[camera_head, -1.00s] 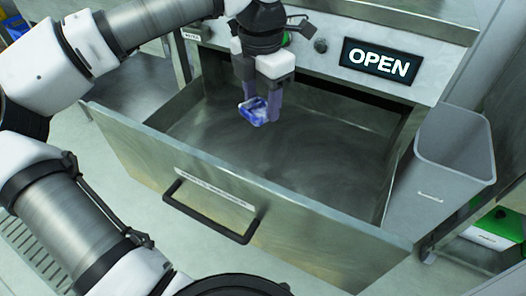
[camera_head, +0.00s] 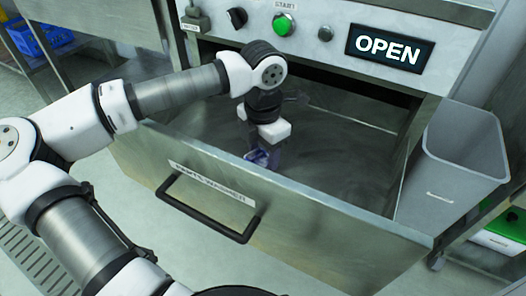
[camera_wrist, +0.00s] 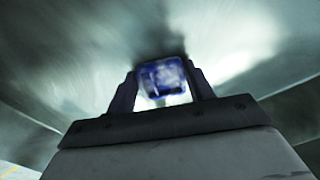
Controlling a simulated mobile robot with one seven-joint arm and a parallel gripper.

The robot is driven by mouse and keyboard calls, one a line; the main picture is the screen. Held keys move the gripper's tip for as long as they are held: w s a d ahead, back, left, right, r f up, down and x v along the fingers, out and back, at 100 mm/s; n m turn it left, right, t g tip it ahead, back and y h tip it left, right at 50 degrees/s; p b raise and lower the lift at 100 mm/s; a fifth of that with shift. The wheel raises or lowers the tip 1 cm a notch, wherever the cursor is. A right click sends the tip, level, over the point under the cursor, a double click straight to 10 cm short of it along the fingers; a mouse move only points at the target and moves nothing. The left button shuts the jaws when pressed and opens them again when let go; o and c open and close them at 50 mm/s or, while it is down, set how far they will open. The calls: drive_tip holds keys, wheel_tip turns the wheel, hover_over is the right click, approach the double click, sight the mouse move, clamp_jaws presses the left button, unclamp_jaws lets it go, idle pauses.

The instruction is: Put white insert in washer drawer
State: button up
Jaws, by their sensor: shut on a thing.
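The washer drawer (camera_head: 290,215) is pulled open, a deep metal box with a black handle on its front. My gripper (camera_head: 260,157) is down inside the drawer, behind its front wall. It is shut on a small blue and white insert (camera_head: 258,158), partly hidden in the head view by the fingers. In the wrist view the insert (camera_wrist: 162,80) sits between the two fingertips (camera_wrist: 163,92), blurred, with the drawer's metal walls around it. I cannot tell whether it touches the drawer floor.
A grey bin (camera_head: 462,155) stands right of the drawer. The machine panel above has a lit OPEN sign (camera_head: 389,48), a green START button (camera_head: 284,25) and knobs. A blue crate (camera_head: 35,38) is at the far left. The drawer's right part is empty.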

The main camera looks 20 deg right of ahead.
sight(263, 158)
drive_tip(key=shift+f, duration=0.2)
drive_tip(key=o, duration=1)
drive_tip(key=shift+r, duration=0.1)
drive_tip(key=shift+c, duration=0.2)
drive_tip(key=shift+r, duration=0.15)
wheel_tip(263, 158, up, 12)
drive_tip(key=p, duration=0.3)
